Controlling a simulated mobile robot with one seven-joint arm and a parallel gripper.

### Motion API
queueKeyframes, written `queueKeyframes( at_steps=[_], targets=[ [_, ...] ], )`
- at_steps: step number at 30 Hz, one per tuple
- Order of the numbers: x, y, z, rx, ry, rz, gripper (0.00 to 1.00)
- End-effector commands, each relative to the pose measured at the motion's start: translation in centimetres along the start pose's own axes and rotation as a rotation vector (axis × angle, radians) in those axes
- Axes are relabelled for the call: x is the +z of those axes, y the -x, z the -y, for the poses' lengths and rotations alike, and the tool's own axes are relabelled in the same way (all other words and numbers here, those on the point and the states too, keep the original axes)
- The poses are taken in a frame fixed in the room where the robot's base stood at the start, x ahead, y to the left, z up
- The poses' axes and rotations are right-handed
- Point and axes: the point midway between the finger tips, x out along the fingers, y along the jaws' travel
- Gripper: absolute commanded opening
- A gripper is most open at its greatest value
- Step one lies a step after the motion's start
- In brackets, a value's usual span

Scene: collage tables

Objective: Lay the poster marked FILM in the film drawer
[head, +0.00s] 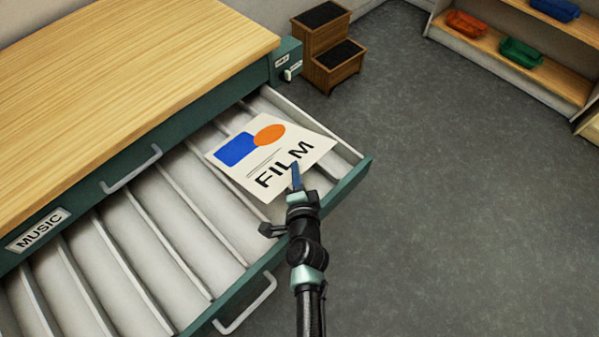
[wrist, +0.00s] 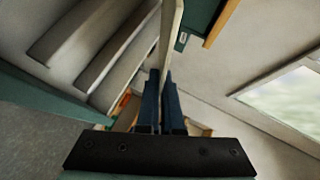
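The FILM poster (head: 238,172) is a cream sheet with a blue block, an orange oval and black letters. My gripper (head: 296,178) is shut on its near edge, by the letters, and holds it over the far end of an open drawer (head: 150,245). In the wrist view my gripper's blue fingers (wrist: 161,105) pinch the poster (wrist: 172,40), seen nearly edge-on. The drawer's pale slatted floor (wrist: 90,50) shows to its left. The poster looks raised above the slats, but the gap is hard to judge. No label shows on the open drawer.
The shut drawer above carries a MUSIC label (head: 40,230) and a handle (head: 132,170). A wooden cabinet top (head: 120,70) overhangs behind. A step stool (head: 330,50) stands beyond. The grey floor (head: 450,200) is clear.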

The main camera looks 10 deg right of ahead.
Motion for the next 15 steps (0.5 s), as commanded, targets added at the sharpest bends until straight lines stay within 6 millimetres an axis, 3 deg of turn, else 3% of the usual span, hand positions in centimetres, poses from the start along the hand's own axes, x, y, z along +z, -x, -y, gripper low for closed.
queueKeyframes(
  at_steps=[9, 15],
  targets=[
    [0.07, -0.11, -0.03, -0.001, 0.0, 0.0, 0.0],
    [0.06, -0.09, -0.04, 0.0, 0.0, 0.0, 0.37]
  ],
)
